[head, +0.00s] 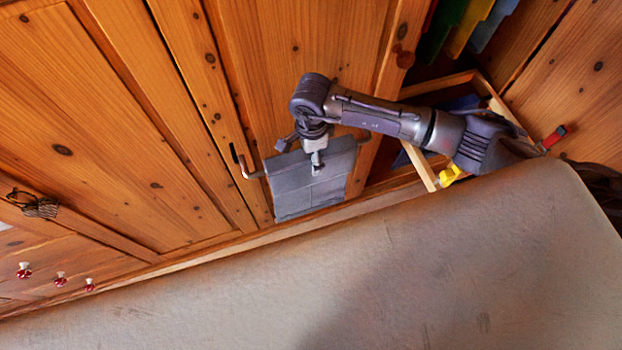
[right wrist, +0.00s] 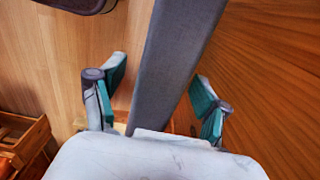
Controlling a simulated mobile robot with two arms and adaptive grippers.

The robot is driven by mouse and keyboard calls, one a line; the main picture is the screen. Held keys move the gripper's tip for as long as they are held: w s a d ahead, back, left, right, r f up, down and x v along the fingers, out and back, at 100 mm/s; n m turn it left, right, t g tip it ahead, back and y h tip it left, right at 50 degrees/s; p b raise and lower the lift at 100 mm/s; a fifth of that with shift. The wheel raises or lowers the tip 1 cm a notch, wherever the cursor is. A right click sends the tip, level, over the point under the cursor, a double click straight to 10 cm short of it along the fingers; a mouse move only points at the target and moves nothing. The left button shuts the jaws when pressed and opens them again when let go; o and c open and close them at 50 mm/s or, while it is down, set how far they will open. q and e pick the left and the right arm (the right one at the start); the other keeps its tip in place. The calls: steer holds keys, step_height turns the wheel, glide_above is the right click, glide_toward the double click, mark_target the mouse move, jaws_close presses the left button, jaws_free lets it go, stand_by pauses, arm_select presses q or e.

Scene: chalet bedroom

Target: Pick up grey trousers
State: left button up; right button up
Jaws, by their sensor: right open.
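The grey trousers (head: 307,190) hang folded flat in front of the wooden wardrobe door in the head view. My right gripper (head: 317,160) is at their upper part, with my right arm coming in from the right. In the right wrist view the trousers (right wrist: 175,65) show as a long grey strip running between the two spread fingers of my right gripper (right wrist: 160,95). There is visible space between the strip and each finger. The lower end of the strip is hidden behind the pale gripper body. My left gripper is in neither view.
A wooden wardrobe door (head: 100,120) stands behind the trousers, with a copper-coloured handle (head: 248,170) beside them. A wooden crate (head: 420,168) with coloured items stands under my right arm. A large beige padded surface (head: 300,285) fills the foreground and is clear.

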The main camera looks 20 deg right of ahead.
steer(key=shift+f, duration=0.6)
jaws_close()
